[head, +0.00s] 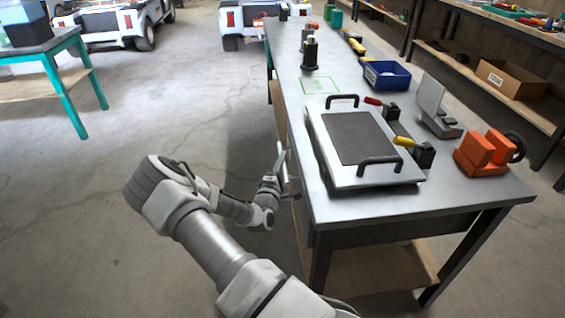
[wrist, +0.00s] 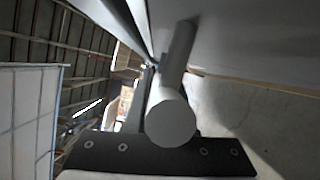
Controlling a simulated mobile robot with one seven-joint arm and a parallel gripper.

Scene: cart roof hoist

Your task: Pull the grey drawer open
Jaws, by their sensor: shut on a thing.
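The grey drawer is under the left side of the metal workbench (head: 440,195). In the head view its front is mostly hidden by the bench top and my arm. My gripper (head: 281,168) is low beside that side of the bench. In the wrist view a grey round bar handle (wrist: 171,118) runs away from the camera, its round end facing me. A plain grey face (wrist: 245,40), probably the drawer front, lies beside it. My gripper is shut on the handle; its fingers are mostly hidden there. I cannot tell how far the drawer stands open.
On the bench top are a framed plate with two black handles (head: 335,150), a blue bin (head: 387,76), an orange block device (head: 483,152) and toggle clamps. A teal-legged table (head: 62,95) stands at the upper left. The floor left of the bench is clear around my arm.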

